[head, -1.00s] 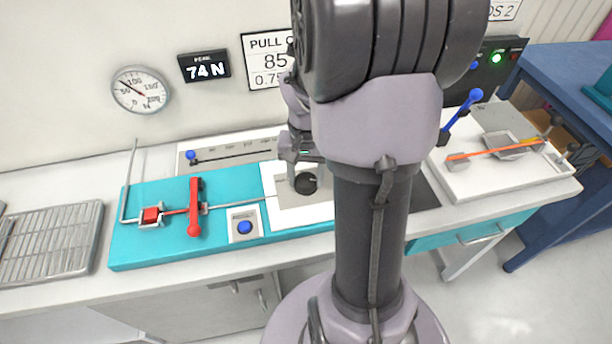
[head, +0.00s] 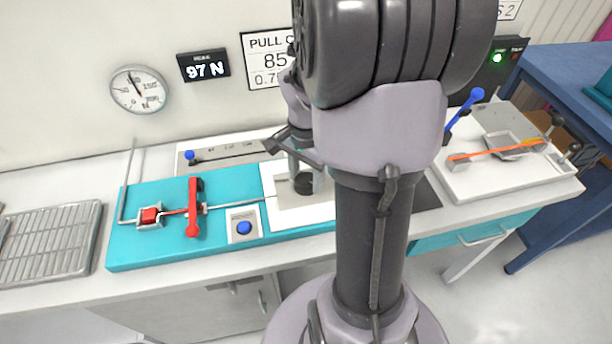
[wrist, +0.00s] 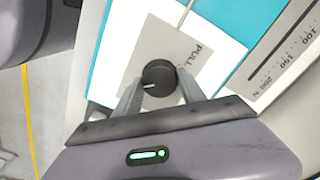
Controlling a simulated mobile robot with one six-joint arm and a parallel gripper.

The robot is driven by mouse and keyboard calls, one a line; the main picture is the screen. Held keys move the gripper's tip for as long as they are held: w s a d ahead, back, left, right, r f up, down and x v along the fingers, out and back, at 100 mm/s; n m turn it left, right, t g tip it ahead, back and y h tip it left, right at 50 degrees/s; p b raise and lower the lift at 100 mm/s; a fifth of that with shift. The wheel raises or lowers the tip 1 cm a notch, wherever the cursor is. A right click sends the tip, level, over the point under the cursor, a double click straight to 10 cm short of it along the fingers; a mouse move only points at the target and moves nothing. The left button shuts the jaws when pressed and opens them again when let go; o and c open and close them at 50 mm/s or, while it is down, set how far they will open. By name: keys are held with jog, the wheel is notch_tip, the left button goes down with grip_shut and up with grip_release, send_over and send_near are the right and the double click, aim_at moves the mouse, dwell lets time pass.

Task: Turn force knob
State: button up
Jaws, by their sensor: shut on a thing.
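The force knob (wrist: 158,78) is a round black knob with a white pointer mark, on a light grey plate (wrist: 185,45) marked "PULL". In the wrist view my gripper (wrist: 158,90) has one finger on each side of the knob and is shut on it. In the head view the knob (head: 304,184) is partly hidden by my gripper (head: 305,178). A black peak display (head: 205,68) on the wall reads 97 N. The round dial gauge (head: 139,89) has its needle pointing up and slightly left.
Left of the knob, a teal base (head: 125,250) carries a red lever (head: 194,208) and a blue button (head: 244,227). A slide scale with a blue knob (head: 190,155) lies behind. A white tray (head: 480,187) with an orange strip is at right. My arm hides the middle.

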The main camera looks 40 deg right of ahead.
aim_at(306, 180)
dwell(0.3)
jog(key=o, duration=1.4)
jog(key=shift+c, duration=0.2)
jog(key=shift+r, duration=0.15)
notch_tip(306, 180, up, 17)
jog(key=p, duration=0.7)
jog(key=shift+p, duration=0.4)
